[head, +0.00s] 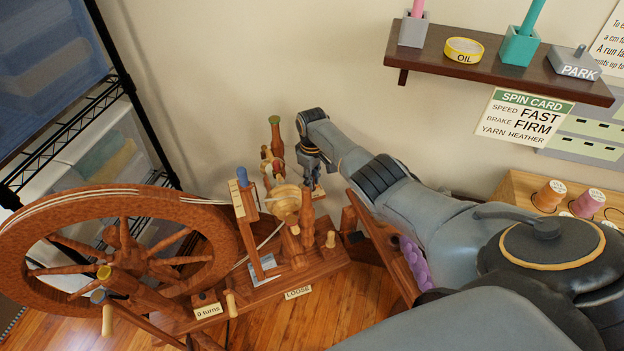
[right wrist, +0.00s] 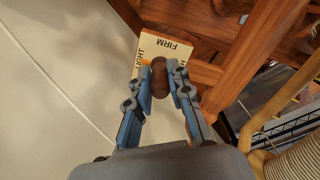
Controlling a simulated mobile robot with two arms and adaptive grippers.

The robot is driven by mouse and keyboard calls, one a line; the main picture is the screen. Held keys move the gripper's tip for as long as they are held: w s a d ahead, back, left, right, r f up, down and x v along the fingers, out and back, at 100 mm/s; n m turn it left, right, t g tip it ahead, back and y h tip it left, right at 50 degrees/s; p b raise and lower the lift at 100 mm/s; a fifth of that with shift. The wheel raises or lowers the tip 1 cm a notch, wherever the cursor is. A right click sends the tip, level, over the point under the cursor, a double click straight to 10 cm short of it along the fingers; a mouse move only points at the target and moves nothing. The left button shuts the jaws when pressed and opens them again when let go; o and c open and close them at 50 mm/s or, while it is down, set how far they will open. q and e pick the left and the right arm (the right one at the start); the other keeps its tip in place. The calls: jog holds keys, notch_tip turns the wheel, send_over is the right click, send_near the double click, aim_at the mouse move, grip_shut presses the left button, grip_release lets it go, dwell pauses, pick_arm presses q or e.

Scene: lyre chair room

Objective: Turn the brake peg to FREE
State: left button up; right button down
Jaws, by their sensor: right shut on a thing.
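The spinning wheel (head: 112,193) stands at the left in the head view. My right gripper (head: 312,178) reaches down behind its upright posts, near the wall. In the right wrist view, the two blue-grey fingers (right wrist: 160,90) are closed around a brown rounded wooden peg, the brake peg (right wrist: 159,74). Behind the peg is a cream label plate (right wrist: 150,46). It reads FIRM at the top, with lettering ending in IGHT on the left and partly hidden lettering on the right. No FREE marking is readable. My left gripper is not in view.
A wall shelf (head: 440,43) holds an OIL tin (head: 464,50) and a PARK block (head: 575,64). The spin card (head: 521,114) below reads FAST, FIRM, HEATHER. A LOOSE tag (head: 298,292) and 0 turns tag (head: 208,311) are on the wheel. Wooden posts crowd my right gripper.

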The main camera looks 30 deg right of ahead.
jog(key=c, duration=1.2)
grip_release()
jog(key=shift+r, duration=0.1)
notch_tip(320, 180, up, 12)
jog(key=shift+f, duration=0.1)
